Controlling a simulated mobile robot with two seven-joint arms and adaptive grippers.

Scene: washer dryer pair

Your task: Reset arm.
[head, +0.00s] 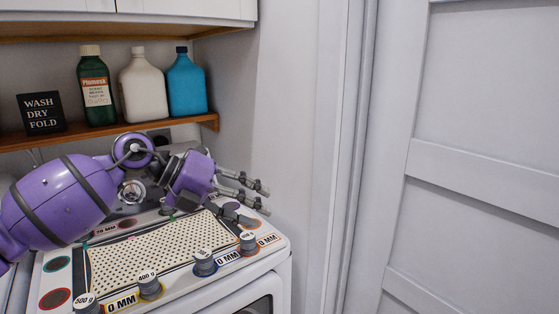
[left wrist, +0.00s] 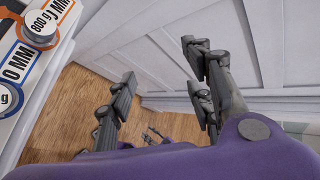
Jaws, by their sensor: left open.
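My left gripper (head: 264,198) hangs in the air above the right end of the white machine top in the head view, its fingers pointing right. Its jaws are open and nothing is between them. My purple left arm reaches in from the left, over the pegboard.
The white machine top (head: 270,262) carries a perforated board (head: 150,252) and several grey weights, including one marked 400 g (head: 149,288). A shelf (head: 90,137) behind holds a green bottle (head: 97,90), white bottle (head: 143,88), blue bottle (head: 187,86) and black sign (head: 41,113). A white door (head: 480,120) stands right.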

